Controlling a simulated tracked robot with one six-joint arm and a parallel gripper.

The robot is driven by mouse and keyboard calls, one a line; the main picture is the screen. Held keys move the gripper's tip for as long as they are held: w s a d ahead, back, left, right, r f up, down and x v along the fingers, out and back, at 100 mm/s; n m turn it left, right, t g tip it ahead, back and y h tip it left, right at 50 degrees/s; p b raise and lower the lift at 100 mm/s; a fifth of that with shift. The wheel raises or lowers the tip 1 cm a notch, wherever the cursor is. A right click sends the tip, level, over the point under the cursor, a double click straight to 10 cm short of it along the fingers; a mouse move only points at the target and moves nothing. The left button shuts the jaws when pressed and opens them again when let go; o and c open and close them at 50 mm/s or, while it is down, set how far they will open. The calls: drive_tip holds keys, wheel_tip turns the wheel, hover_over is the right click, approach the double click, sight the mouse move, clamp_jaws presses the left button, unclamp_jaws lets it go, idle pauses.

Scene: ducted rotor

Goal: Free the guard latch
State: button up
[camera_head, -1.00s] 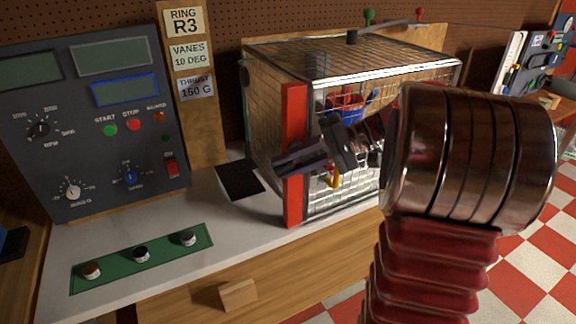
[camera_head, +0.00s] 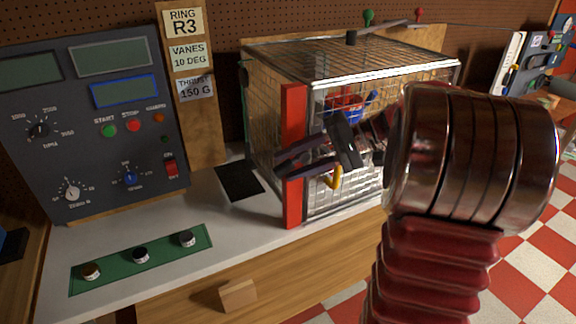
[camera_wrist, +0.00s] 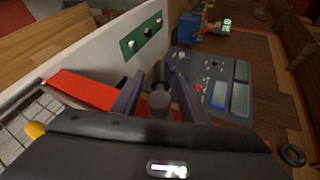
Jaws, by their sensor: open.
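My gripper (camera_head: 284,167) is open in front of the wire guard cage (camera_head: 390,75), its two dark fingers pointing left across the cage's red upright bar (camera_head: 291,205). In the wrist view the fingers of my gripper (camera_wrist: 158,88) stand apart. A dark, round-ended post with a grey cylinder (camera_wrist: 159,104) shows between them; I cannot tell whether they touch it or whether it is the latch. The red bar (camera_wrist: 85,90) runs left of the fingers. A yellow hooked piece (camera_head: 334,179) shows just below my gripper, and a yellow tip (camera_wrist: 35,129) at the wrist view's left. No part is clearly identifiable as the latch.
A control panel (camera_head: 75,165) stands left of the cage. A green strip with several knobs (camera_head: 141,256) lies on the white bench top (camera_head: 225,225). A red and blue rotor (camera_head: 350,106) is inside the cage. A wooden block (camera_head: 238,295) sits at the bench front.

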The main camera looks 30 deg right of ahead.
drive_tip(key=v, duration=1.2)
drive_tip(key=shift+d, duration=0.2)
drive_tip(key=shift+s+r, duration=0.1)
drive_tip(key=shift+a, duration=0.4)
drive_tip(key=c, duration=0.3)
drive_tip(key=a, duration=0.2)
drive_tip(key=a+f+g+h, duration=0.1)
drive_tip(key=a, duration=0.2)
drive_tip(key=a+g+h, duration=0.1)
drive_tip(key=a, duration=0.2)
drive_tip(key=shift+a+f, duration=0.1)
drive_tip(key=shift+f, duration=0.3)
drive_tip(key=c, duration=0.6)
drive_tip(key=a, duration=0.2)
drive_tip(key=s+a+f+g+h, duration=0.1)
drive_tip(key=a, duration=0.1)
drive_tip(key=a+f+n+h, duration=0.1)
drive_tip(key=a, duration=0.1)
drive_tip(key=shift+s+a+f, duration=0.15)
drive_tip(key=shift+s+a, duration=0.1)
drive_tip(key=shift+a, duration=0.1)
clamp_jaws()
drive_tip(key=s+a+f+n+t+h, duration=0.2)
drive_tip(key=s+a+f+n+h, duration=0.2)
drive_tip(key=s+a+f+h, duration=0.3)
drive_tip(key=shift+s+a+f+n+t+h, duration=0.35)
drive_tip(key=shift+s+a, duration=1.05)
drive_tip(key=shift+a, duration=0.5)
drive_tip(key=shift+r, duration=0.1)
